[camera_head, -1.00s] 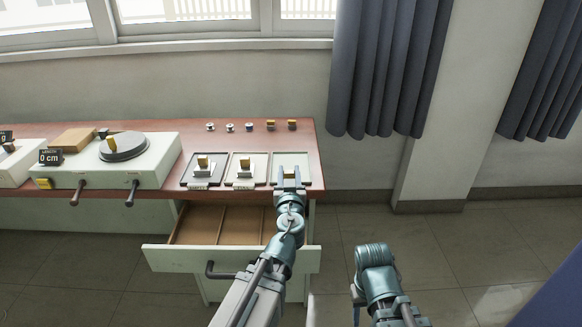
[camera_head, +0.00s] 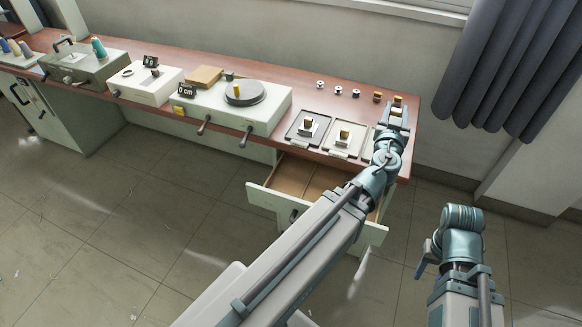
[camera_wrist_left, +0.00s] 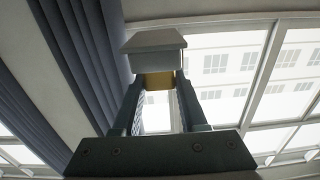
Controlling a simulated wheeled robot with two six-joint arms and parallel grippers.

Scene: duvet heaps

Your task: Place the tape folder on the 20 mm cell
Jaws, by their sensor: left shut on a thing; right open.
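My left gripper (camera_head: 395,116) is over the right end of the desk. In the left wrist view its fingers (camera_wrist_left: 160,105) are shut on the tape folder (camera_wrist_left: 155,42), a piece with a pale grey top and a gold-coloured part below. Two tray-like cells (camera_head: 293,137) (camera_head: 329,149) each hold a small piece with a gold top. A third cell, at the right, is mostly hidden behind my left gripper and arm. I cannot read which cell is 20 mm. My right gripper (camera_head: 424,268) is low, off the desk, at the right; it is open and its fingertips barely show.
Small spools (camera_head: 338,90) and two gold-topped pieces (camera_head: 377,96) stand at the back of the desk (camera_head: 370,82). A turntable device (camera_head: 272,112) stands left of the cells. The floor in front is clear.

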